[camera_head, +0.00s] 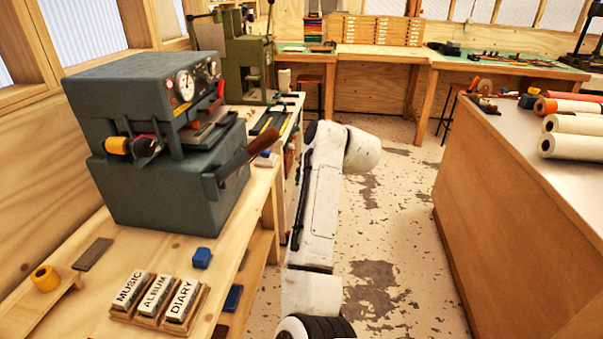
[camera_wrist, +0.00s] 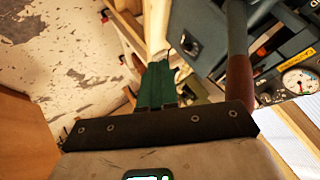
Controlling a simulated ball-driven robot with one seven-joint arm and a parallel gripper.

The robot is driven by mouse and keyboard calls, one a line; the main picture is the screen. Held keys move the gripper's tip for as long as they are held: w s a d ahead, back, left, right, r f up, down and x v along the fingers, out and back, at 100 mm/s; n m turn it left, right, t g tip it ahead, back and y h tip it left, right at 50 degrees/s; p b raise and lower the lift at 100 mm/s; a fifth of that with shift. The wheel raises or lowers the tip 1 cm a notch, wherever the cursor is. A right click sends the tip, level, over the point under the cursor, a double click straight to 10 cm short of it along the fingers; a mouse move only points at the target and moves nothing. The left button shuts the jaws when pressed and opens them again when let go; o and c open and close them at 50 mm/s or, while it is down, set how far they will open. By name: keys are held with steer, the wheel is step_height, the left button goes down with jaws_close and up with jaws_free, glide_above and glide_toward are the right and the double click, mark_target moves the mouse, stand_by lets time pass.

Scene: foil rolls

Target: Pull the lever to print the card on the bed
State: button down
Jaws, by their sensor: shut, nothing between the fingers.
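The grey-blue press (camera_head: 165,130) stands on the wooden bench at left, with a dial and a yellow roll on its front. Its lever (camera_head: 247,152) has a brown wooden handle on a dark arm and sticks out to the right. In the wrist view the press (camera_wrist: 285,60) is at upper right, and the lever (camera_wrist: 240,70) runs down beside my fingers. My gripper (camera_wrist: 158,70) has green fingers, shut and empty, to the left of the lever with a gap in the picture. The gripper is hidden in the head view. I cannot make out the bed or a card clearly.
A block stand (camera_head: 160,302) labelled MUSIC, ALBUM, DIARY, a blue cube (camera_head: 202,258) and a yellow roll (camera_head: 45,278) sit on the front bench. A green machine (camera_head: 245,55) stands behind. A counter with paper rolls (camera_head: 575,124) is at right; open floor (camera_head: 390,240) lies between.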

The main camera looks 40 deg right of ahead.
steer(key=v, duration=0.8)
steer(key=shift+s+d, duration=0.2)
steer(key=shift+s, duration=0.1)
stand_by(0.9)
steer(key=s+a+f+n+g+h, duration=0.1)
steer(key=s+a+f+n+g, duration=0.25)
steer(key=s+f, duration=0.5)
steer(key=s+a+f+n+g, duration=0.2)
steer(key=s+a+f, duration=0.3)
steer(key=f, duration=0.7)
steer(key=s+a+f+n+g, duration=0.1)
steer(key=s+a+f, duration=0.2)
steer(key=s, duration=0.3)
steer(key=s+a+f+n+g+y, duration=0.1)
steer(key=s+a+f, duration=0.2)
steer(key=s, duration=0.3)
steer(key=s+a+f+n+g, duration=0.1)
steer(key=s+a+f, duration=0.2)
steer(key=s, duration=0.3)
steer(key=shift+a+f+n, duration=0.35)
steer(key=shift+f, duration=0.1)
steer(key=shift+s, duration=0.1)
